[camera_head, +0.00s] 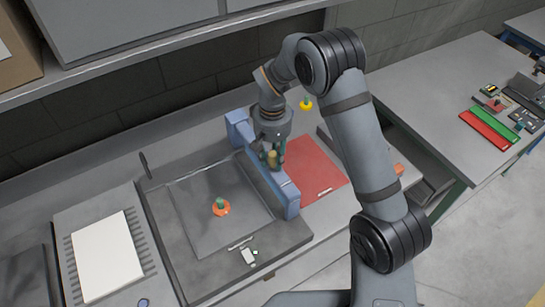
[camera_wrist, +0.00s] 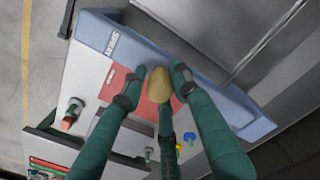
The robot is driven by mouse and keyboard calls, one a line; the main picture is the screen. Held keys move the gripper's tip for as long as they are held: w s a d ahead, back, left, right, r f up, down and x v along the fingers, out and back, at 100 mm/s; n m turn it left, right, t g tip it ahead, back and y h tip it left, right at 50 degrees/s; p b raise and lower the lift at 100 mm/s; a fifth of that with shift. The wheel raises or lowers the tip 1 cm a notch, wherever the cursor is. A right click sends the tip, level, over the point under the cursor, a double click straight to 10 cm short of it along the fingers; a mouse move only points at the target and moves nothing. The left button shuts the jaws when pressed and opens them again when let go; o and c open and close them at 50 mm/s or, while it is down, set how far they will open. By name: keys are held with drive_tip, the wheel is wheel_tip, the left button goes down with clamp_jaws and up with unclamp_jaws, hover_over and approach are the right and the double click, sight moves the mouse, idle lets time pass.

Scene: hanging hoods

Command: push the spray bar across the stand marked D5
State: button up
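The spray bar (camera_head: 286,192) is a long blue bar with raised ends. It stands along the right side of the dark square plate (camera_head: 190,240), between it and a red panel (camera_head: 318,170). In the wrist view the bar (camera_wrist: 210,85) runs diagonally, with lettering on its upper left end. My gripper (camera_head: 271,157) is down at the middle of the bar. In the wrist view its dark-tipped green fingers (camera_wrist: 156,85) flank a yellowish rounded piece (camera_wrist: 158,86). I cannot tell whether they grip it. The small labels are too small to read, so I cannot make out D5.
An orange disc with a green knob (camera_head: 221,208) sits on the dark plate. A small white item (camera_head: 248,257) lies near its front edge. A white sheet (camera_head: 106,262) is to the left. A yellow knob (camera_head: 306,104) stands behind the red panel. A shelf (camera_head: 150,55) overhangs the back.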

drive_tip(key=c, duration=0.6)
clamp_jaws()
drive_tip(key=shift+a, duration=0.15)
